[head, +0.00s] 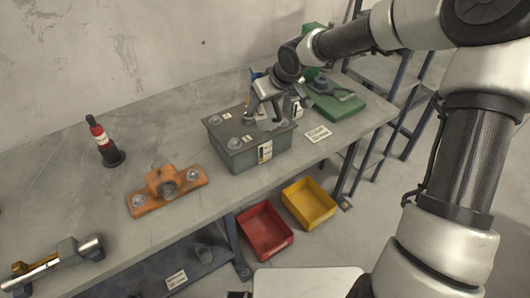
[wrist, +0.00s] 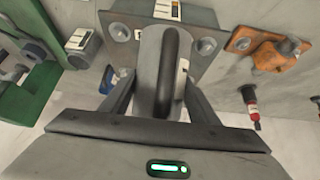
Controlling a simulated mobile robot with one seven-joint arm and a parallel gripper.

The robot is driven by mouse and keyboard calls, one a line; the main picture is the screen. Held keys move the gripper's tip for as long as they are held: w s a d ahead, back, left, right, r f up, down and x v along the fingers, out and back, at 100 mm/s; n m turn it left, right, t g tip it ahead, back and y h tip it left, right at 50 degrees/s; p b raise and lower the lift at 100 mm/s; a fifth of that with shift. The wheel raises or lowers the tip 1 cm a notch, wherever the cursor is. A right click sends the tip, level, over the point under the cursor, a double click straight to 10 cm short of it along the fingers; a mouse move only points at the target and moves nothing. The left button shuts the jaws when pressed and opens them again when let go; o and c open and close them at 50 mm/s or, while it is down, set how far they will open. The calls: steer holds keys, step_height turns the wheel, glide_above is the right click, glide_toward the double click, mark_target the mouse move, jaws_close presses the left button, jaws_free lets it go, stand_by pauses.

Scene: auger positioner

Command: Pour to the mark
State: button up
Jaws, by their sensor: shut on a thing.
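A grey metal box (head: 230,148) stands on the table, with round caps on its top and a pale strip with dark markings (head: 265,152) on its front. It also shows in the wrist view (wrist: 205,20). My gripper (head: 268,110) is over the box's top. In the wrist view my gripper (wrist: 160,95) is shut on a grey vessel (wrist: 150,65) with a dark curved handle (wrist: 171,75). The vessel is over or right beside the box; I cannot tell whether they touch. Its contents, its spout and any liquid level are hidden or too small to read.
An orange bracket (head: 165,189) and a dark bottle with red and white bands (head: 101,139) stand to the left. A green base (head: 338,104) is behind to the right. A label card (head: 318,134) lies beside the box. Red (head: 265,231) and yellow (head: 309,203) bins sit below the table.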

steer(key=shift+w+r, duration=0.1)
steer(key=shift+r, duration=0.05)
steer(key=shift+r, duration=0.15)
steer(key=shift+r, duration=0.1)
stand_by(0.5)
steer(key=shift+a+r+g+h, duration=0.1)
steer(key=shift+g+h, duration=0.2)
steer(key=shift+g, duration=0.2)
steer(key=shift+r, duration=0.1)
steer(key=shift+w+r, duration=0.1)
steer(key=shift+r, duration=0.05)
stand_by(0.8)
steer(key=shift+r+g+h, duration=0.25)
steer(key=shift+g+h, duration=0.05)
steer(key=shift+g, duration=0.1)
stand_by(0.3)
